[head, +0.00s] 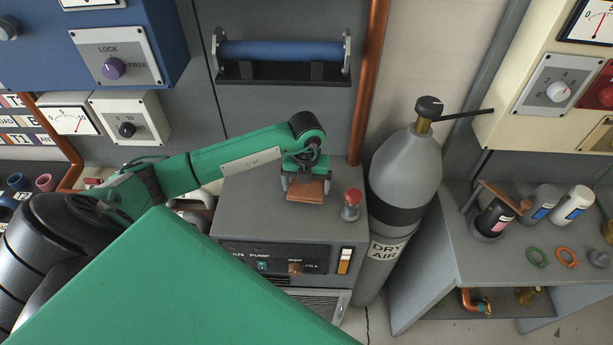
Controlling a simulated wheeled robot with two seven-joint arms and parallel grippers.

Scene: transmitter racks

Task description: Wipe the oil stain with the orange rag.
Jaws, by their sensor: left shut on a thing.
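My left gripper (306,184) reaches in from the left over the grey pump box and points down at its top. It is shut on the orange rag (306,191), a flat orange-brown pad that sits at or just above the top surface; I cannot tell whether it touches. No oil stain shows on the bare parts of the top; any under the rag or gripper is hidden. My right gripper is not in view.
The grey box (235,205) carries a red-capped knob (351,203) just right of the rag. A grey "DRY AIR" cylinder (405,180) stands right of it, near a copper pipe (367,80). A shelf (425,235) with bottles and rings is at the right.

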